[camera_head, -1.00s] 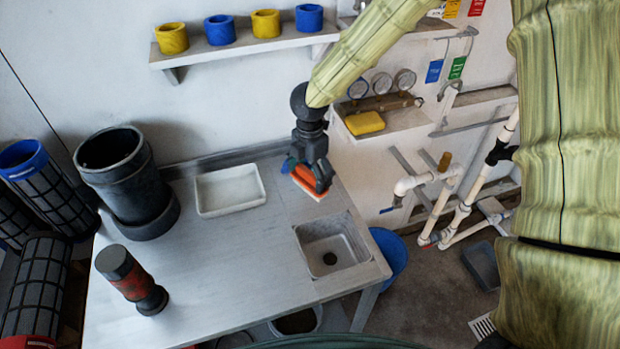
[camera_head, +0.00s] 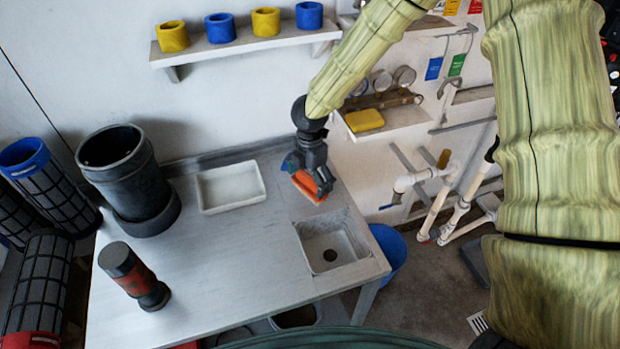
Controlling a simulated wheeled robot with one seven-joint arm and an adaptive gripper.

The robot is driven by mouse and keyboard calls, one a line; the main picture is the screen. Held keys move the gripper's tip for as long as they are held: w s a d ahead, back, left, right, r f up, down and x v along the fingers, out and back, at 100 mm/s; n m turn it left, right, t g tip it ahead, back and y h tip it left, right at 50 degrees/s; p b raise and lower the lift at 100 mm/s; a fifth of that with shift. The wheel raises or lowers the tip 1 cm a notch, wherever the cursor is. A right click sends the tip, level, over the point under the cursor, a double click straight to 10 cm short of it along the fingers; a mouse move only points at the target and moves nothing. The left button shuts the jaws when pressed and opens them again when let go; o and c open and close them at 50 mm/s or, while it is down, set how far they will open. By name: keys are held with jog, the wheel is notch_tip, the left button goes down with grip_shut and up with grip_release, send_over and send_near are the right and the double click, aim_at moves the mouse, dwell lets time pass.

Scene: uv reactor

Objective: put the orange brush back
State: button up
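The orange brush (camera_head: 309,186) is on or just above the table's back right part, behind the sink. My gripper (camera_head: 313,180) points down over it, with its dark fingers around the brush's upper side. Part of the brush is hidden by the fingers. A small blue patch (camera_head: 290,163) shows at the left of the gripper; I cannot tell what it belongs to. Whether the brush touches the tabletop is too small to tell.
A white tray (camera_head: 231,207) lies left of the brush. The sink (camera_head: 350,240) is in front of it. A dark pot (camera_head: 128,185) and a black-and-red cylinder (camera_head: 134,278) stand on the table (camera_head: 215,275). A shelf with a yellow sponge (camera_head: 364,120) is at the back right.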

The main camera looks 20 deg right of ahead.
aim_at(310, 178)
dwell(0.3)
notch_tip(310, 178, up, 12)
jog(key=b, duration=0.1)
jog(key=shift+r, duration=0.15)
dwell(0.4)
jog(key=shift+s, duration=0.1)
